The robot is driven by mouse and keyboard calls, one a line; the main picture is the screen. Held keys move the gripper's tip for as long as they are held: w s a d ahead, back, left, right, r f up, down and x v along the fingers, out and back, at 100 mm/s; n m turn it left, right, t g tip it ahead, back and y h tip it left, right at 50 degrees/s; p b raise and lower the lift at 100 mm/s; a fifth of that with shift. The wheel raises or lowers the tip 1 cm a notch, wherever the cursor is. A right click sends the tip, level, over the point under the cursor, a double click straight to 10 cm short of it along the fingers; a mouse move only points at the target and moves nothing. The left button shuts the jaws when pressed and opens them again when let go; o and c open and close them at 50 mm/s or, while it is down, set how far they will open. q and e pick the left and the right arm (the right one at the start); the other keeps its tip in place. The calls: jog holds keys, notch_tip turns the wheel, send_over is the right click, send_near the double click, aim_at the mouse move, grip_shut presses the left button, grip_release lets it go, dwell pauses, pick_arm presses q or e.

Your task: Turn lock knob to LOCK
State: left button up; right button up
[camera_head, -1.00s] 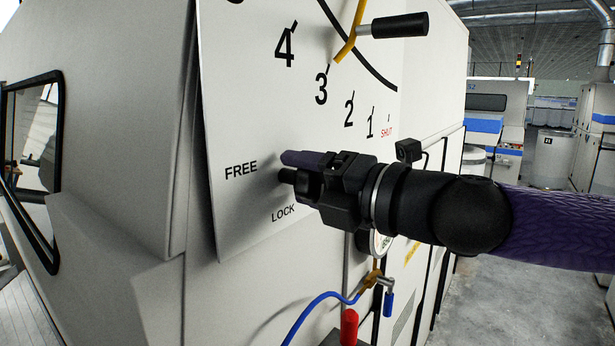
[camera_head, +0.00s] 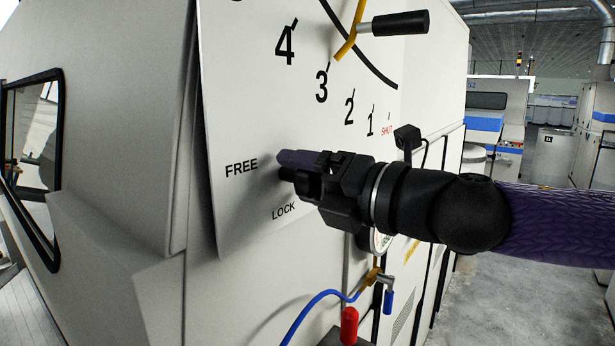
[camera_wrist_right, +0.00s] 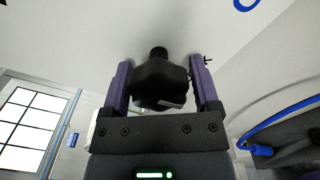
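The black lobed lock knob (camera_wrist_right: 160,82) stands out from the panel on a short shaft in the right wrist view. My right gripper (camera_wrist_right: 160,75) has its two purple fingers on either side of the knob, with narrow gaps that I can only just make out. In the head view the right gripper (camera_head: 287,168) reaches in from the right, and its fingertips are close to the panel beside the printed FREE (camera_head: 241,169). The printed LOCK (camera_head: 283,211) lies below them. The gripper hides most of the knob there, so its setting cannot be read. My left gripper is not in view.
The white panel (camera_head: 235,110) carries a numbered scale above, with a yellow lever (camera_head: 348,42) and black handle (camera_head: 394,23). Below hang a blue hose (camera_head: 322,296) and a red-capped part (camera_head: 349,326). Open floor (camera_head: 490,300) lies to the right.

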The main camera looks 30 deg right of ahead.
jog(key=shift+o, duration=1.1)
jog(key=shift+s, duration=0.2)
jog(key=b+v, duration=0.4)
jog(key=v, duration=0.5)
jog(key=shift+s+d+b, duration=0.15)
jog(key=shift+s+b, duration=0.1)
jog(key=shift+b, duration=0.1)
